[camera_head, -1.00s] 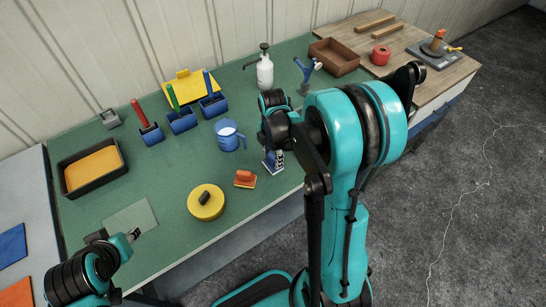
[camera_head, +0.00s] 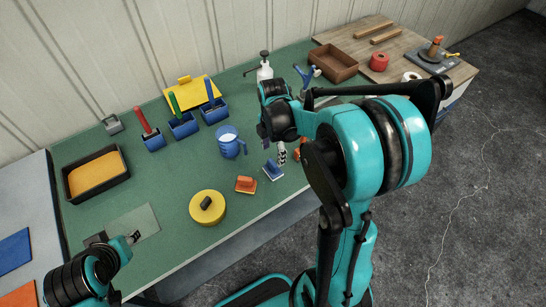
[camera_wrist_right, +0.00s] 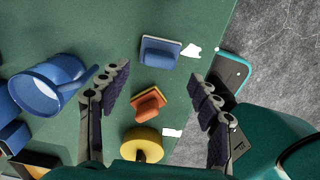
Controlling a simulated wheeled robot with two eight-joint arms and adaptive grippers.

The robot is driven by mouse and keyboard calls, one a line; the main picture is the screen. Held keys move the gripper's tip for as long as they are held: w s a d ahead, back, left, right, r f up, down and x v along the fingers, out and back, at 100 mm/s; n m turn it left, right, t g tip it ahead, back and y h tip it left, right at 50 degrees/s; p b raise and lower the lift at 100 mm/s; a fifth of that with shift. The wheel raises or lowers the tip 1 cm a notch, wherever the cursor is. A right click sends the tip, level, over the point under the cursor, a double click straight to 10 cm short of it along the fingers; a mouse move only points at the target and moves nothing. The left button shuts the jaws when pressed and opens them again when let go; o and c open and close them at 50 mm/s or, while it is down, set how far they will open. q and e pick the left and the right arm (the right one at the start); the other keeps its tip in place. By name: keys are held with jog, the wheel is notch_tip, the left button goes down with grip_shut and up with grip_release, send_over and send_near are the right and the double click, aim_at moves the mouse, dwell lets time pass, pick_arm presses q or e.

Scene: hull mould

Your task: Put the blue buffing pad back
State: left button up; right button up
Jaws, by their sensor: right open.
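The blue buffing pad (camera_head: 272,170), a blue block on a pale base, sits on the green bench top near its front edge. It also shows in the right wrist view (camera_wrist_right: 160,52), apart from both fingers. My right gripper (camera_head: 281,153) is open and empty, its fingers close behind the pad in the head view. In the wrist view the two fingers (camera_wrist_right: 165,95) stand wide apart, with bench between them. An orange pad (camera_head: 246,185) lies just left of the blue one. My left gripper (camera_head: 133,238) is low at the left; its finger gap is too small to read.
A yellow disc (camera_head: 207,207) with a dark knob lies left of the pads. A blue jug (camera_head: 229,143) stands behind them. Several blue holders, a black tray (camera_head: 95,174) and a pump bottle (camera_head: 264,67) stand farther back. A red-orange thing (camera_head: 299,150) shows beside my right gripper.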

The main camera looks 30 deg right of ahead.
aim_at(273, 163)
jog(key=s+a+r+m+t+p, duration=0.1)
jog(key=s+a+r+m+t, duration=0.6)
jog(key=m, duration=1.1)
jog(key=s+a+r, duration=0.3)
jog(key=s+r, duration=0.1)
jog(key=shift+a+m, duration=0.3)
jog(key=shift+m, duration=0.1)
notch_tip(273, 163, down, 4)
jog(key=b, duration=0.4)
jog(key=shift+f, duration=0.1)
